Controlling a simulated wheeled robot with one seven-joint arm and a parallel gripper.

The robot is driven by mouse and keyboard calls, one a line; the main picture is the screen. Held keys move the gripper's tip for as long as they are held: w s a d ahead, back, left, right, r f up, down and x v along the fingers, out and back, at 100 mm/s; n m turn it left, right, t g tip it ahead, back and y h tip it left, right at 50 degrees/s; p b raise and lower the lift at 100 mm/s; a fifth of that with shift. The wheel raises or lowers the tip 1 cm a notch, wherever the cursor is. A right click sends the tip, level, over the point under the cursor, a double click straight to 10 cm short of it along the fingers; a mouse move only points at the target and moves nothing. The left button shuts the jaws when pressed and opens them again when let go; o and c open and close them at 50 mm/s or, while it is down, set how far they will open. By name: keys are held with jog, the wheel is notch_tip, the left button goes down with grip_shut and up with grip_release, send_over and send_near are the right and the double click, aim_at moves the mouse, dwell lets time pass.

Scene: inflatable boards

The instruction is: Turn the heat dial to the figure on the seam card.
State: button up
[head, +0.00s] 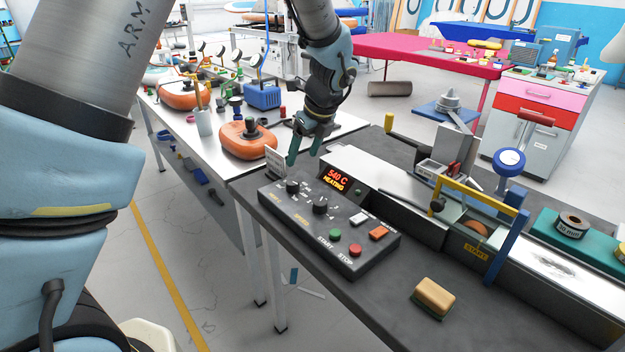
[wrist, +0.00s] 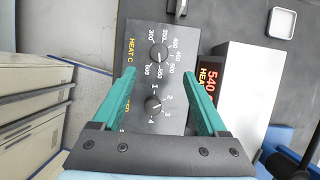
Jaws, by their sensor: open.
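The heat dial (head: 292,187) is a black knob at the left end of the dark control box (head: 345,254). In the wrist view the heat dial (wrist: 158,56) sits inside a ring of figures from 300 to 600, its pointer too small to read surely. My gripper (head: 304,157) is above that end of the box; in the wrist view my gripper (wrist: 159,73) is open and empty, its teal fingertips either side of the panel just below the heat dial. A pale upright card (head: 274,162), probably the seam card, stands behind the box; its figure is not readable.
A second dial (head: 320,206) sits close beside the heat dial. The display (head: 338,179) reads 540 C, HEATING. Green (head: 335,234) and red (head: 355,250) buttons and rocker switches are farther right. A sponge-like block (head: 435,294) lies on the dark bench; a yellow-handled machine stands behind.

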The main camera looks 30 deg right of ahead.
aim_at(293, 182)
jog(key=p+x, duration=0.2)
jog(key=x, duration=0.8)
jog(key=shift+w+a+f, duration=0.1)
jog(key=shift+f, duration=0.15)
grip_shut()
